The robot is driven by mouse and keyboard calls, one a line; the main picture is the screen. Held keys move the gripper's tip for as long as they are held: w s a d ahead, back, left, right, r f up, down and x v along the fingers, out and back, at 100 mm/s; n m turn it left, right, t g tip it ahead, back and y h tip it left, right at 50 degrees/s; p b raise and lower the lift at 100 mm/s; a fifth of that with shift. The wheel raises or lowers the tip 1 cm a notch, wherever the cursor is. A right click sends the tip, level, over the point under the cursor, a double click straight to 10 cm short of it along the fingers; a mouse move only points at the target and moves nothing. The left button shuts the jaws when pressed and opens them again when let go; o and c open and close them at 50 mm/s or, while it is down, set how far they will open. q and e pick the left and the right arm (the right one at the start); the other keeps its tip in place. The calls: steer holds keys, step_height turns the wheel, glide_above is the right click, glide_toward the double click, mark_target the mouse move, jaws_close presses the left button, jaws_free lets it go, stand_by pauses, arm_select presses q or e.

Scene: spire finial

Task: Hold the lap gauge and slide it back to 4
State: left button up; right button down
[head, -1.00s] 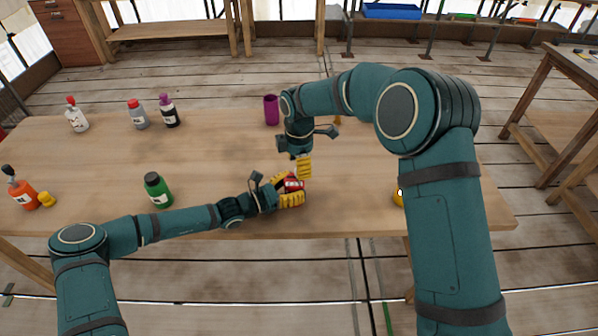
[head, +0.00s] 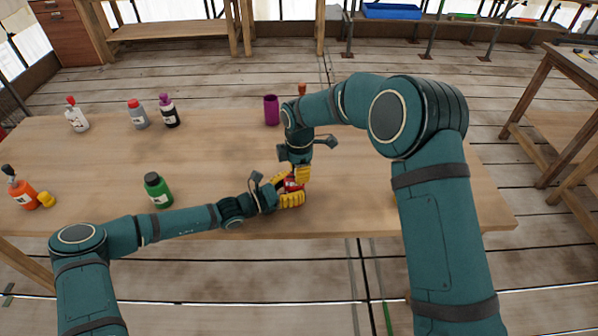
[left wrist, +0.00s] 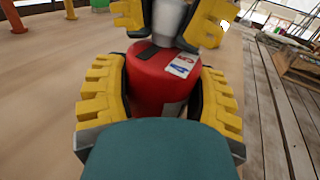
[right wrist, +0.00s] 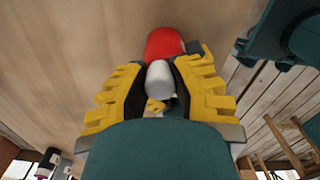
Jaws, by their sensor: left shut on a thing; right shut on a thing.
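The lap gauge is a red rounded body (left wrist: 155,80) with a grey cylindrical top (left wrist: 172,18). Its red part also shows small in the head view (head: 290,184), mostly covered by both grippers. A white label with a red and a blue mark (left wrist: 181,66) is on the red body; I cannot read the marks surely. My left gripper (head: 291,197) is shut around the red body, with yellow fingers on both sides. My right gripper (head: 302,175) is shut on the grey top from above; the grey top shows between its fingers in the right wrist view (right wrist: 159,78).
A green bottle (head: 157,190) stands left of the grippers. A purple cup (head: 271,110) is behind them. Several bottles, including an orange one (head: 21,190), stand on the table's left side. The table (head: 225,165) is bare around the gauge.

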mark_target(287, 178)
steer(key=shift+a, duration=0.1)
steer(key=a, duration=0.3)
steer(key=shift+a, duration=0.2)
steer(key=c, duration=0.7)
jaws_free()
steer(key=shift+c, duration=0.2)
steer(key=shift+d, duration=0.1)
steer(key=shift+r, duration=0.55)
step_height(287, 178, up, 11)
